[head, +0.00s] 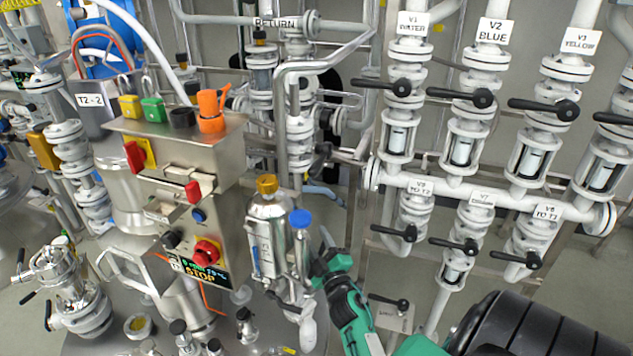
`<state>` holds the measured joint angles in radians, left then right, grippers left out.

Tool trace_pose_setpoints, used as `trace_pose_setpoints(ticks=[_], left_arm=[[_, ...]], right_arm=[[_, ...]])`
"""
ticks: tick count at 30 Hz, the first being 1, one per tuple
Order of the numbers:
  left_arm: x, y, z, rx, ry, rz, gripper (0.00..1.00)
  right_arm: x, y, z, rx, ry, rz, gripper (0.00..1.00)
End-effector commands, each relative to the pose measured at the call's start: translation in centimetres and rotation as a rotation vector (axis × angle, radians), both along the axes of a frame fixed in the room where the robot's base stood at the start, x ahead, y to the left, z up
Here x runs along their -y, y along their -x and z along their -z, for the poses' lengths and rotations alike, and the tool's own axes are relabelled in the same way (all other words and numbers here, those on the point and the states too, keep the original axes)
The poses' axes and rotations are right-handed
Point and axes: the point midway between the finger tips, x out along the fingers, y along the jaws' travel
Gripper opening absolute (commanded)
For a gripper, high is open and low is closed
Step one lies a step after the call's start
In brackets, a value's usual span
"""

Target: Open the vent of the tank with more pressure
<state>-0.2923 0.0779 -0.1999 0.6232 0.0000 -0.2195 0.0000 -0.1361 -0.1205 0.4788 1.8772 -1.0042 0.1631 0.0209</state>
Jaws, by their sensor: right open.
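A steel vessel labelled T2-2 (92,100) stands at the left, partly hidden by a control box. No pressure reading is legible, so I cannot tell which tank has more pressure or pick out its vent. My right gripper (322,252) comes in from below, at the end of a green arm, and is open. It is close beside a steel cylinder with a blue cap (301,219); I cannot tell whether they touch. My left gripper is out of view.
The steel control box (215,150) carries a red knob (207,252), a small display and colored padlocks. White pipes with black-handled valves (482,98) fill the right, labelled V2 BLUE (492,32) and V3 YELLOW (582,41). A multi-port fitting (75,300) stands lower left.

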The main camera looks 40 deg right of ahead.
Motion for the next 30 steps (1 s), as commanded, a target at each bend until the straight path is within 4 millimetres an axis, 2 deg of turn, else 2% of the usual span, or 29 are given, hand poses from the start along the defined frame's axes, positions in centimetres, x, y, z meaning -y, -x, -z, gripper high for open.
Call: trace_pose_setpoints(ticks=[1, 3, 7, 10, 14, 21, 30], left_arm=[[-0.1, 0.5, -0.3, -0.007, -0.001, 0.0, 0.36], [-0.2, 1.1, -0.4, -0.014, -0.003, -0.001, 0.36], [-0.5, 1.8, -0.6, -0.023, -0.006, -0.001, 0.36], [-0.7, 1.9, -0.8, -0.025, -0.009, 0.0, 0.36], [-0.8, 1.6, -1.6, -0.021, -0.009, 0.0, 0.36], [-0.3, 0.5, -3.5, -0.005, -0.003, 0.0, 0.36], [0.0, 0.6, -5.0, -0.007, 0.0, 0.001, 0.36]], right_arm=[[0.7, 0.8, -3.2, 0.036, 0.053, 0.022, 0.42], [1.4, 1.7, -6.3, 0.069, 0.118, 0.049, 0.42], [2.1, 3.0, -9.7, 0.102, 0.194, 0.082, 0.42], [2.3, 3.1, -10.8, 0.11, 0.214, 0.091, 0.42], [2.8, 1.9, -11.6, 0.113, 0.218, 0.092, 0.42], [4.5, -2.1, -13.5, 0.112, 0.214, 0.091, 0.42], [6.4, -6.5, -15.3, 0.111, 0.214, 0.091, 0.42]])
